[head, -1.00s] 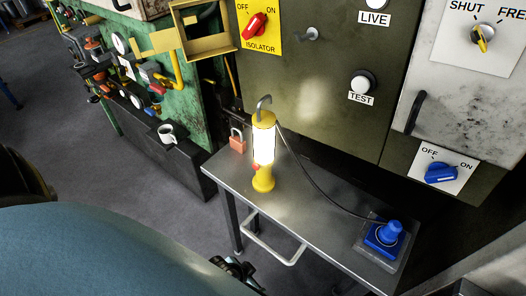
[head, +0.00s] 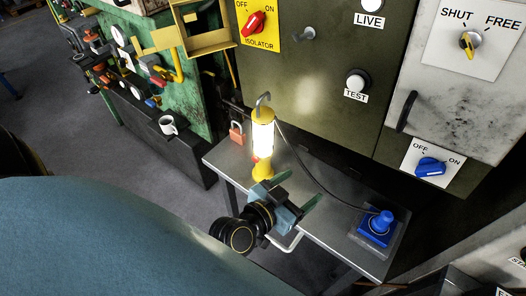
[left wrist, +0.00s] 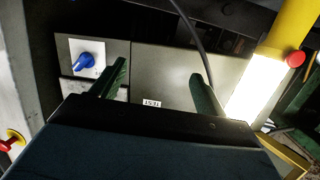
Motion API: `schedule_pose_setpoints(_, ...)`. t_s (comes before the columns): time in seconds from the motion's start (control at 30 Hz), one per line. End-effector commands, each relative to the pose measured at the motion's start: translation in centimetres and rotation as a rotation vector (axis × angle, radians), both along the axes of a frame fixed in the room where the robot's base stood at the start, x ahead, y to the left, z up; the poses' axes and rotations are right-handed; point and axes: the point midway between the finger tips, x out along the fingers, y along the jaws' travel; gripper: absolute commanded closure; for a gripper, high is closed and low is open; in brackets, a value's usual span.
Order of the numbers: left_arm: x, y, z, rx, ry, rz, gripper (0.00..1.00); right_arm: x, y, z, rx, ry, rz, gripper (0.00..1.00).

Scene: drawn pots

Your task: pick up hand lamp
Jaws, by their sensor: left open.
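The hand lamp (head: 263,135), a glowing white tube with yellow ends and a grey hook on top, stands upright on the grey metal table (head: 325,220). Its black cable runs right to a blue plug and socket (head: 378,228). My left gripper (head: 290,187) is open and empty, in front of the lamp and slightly right, covering part of its yellow base. In the left wrist view the lamp (left wrist: 262,85) is at the right, outside the two green fingers (left wrist: 158,85), and the cable passes behind the gap between them. My right gripper is not in view.
A red padlock (head: 237,132) is left of the lamp by the table's back edge. An olive panel (head: 310,85) with knobs and switches rises close behind the table. A white mug (head: 168,125) stands on a dark ledge at left. The tabletop between lamp and socket is mostly clear.

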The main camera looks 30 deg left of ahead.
Motion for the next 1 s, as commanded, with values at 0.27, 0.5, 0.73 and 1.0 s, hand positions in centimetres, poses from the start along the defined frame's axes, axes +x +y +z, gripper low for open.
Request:
schedule_pose_setpoints(0.27, 1.2, 6.3, 3.0, 0.009, -0.246, 0.505, 0.26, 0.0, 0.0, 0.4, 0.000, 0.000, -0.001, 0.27)
schedule_pose_setpoints(0.5, -0.3, 9.5, 2.1, 0.057, -0.230, 0.761, 0.26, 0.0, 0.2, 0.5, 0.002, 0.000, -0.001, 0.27)
schedule_pose_setpoints(0.73, 2.2, 11.5, 2.2, 0.064, -0.229, 0.788, 0.26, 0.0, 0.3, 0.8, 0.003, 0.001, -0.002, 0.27)
schedule_pose_setpoints(1.0, 5.9, 13.7, 2.1, 0.066, -0.227, 0.785, 0.26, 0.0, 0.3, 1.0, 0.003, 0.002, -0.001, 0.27)
